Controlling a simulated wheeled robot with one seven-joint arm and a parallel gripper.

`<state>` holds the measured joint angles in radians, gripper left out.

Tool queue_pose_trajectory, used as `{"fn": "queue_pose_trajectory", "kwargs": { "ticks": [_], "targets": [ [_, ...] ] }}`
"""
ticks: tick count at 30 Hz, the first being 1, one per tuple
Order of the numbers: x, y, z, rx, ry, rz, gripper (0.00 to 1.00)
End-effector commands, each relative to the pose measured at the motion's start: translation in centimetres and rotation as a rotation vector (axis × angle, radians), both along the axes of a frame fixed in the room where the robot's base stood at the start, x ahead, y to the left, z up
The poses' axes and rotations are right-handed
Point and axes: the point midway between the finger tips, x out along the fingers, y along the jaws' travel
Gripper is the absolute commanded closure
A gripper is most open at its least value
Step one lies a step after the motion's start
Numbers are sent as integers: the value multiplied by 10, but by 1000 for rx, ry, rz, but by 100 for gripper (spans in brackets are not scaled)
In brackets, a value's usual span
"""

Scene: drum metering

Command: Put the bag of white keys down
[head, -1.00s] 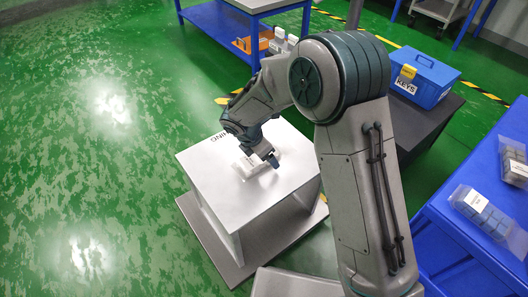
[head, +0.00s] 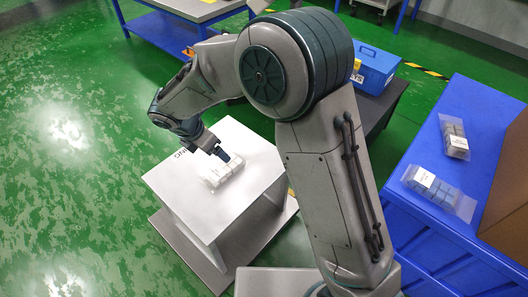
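The bag of white keys (head: 222,171) lies flat on top of a white stand (head: 178,183) in the head view. Its pale blocks show through clear wrapping. My gripper (head: 224,156) is over the bag's far edge, its dark fingers pointing down toward the table top. Whether it touches the bag or hovers just above it cannot be told. The fingers are too small and turned to show whether they are open or shut. My arm covers part of the scene behind the stand.
A blue table (head: 440,200) at the right bears two clear bags of grey keys (head: 454,140) and a brown box (head: 508,190). A blue case (head: 374,68) sits on a dark stand behind my arm. Another blue-framed table (head: 150,35) stands at the back. Green floor is free at left.

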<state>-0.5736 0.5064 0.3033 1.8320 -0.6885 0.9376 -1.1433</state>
Motion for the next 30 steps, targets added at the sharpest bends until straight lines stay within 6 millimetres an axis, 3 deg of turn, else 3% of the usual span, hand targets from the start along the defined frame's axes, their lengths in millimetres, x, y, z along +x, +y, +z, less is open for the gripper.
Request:
{"fn": "queue_pose_trajectory", "kwargs": {
  "ticks": [4,7,11,14,21,25,30],
  "targets": [
    [0,-3,1,2,-2,-13,15],
    [2,-22,10,22,-13,-101,15],
    [-1,-76,34,84,-47,-372,15],
    [-14,-128,54,153,-82,-665,15],
    [-69,-231,85,332,-161,-1388,15],
    [-107,-269,92,435,-194,-1772,15],
    [-146,-294,93,541,-212,-2156,15]
  ]
}}
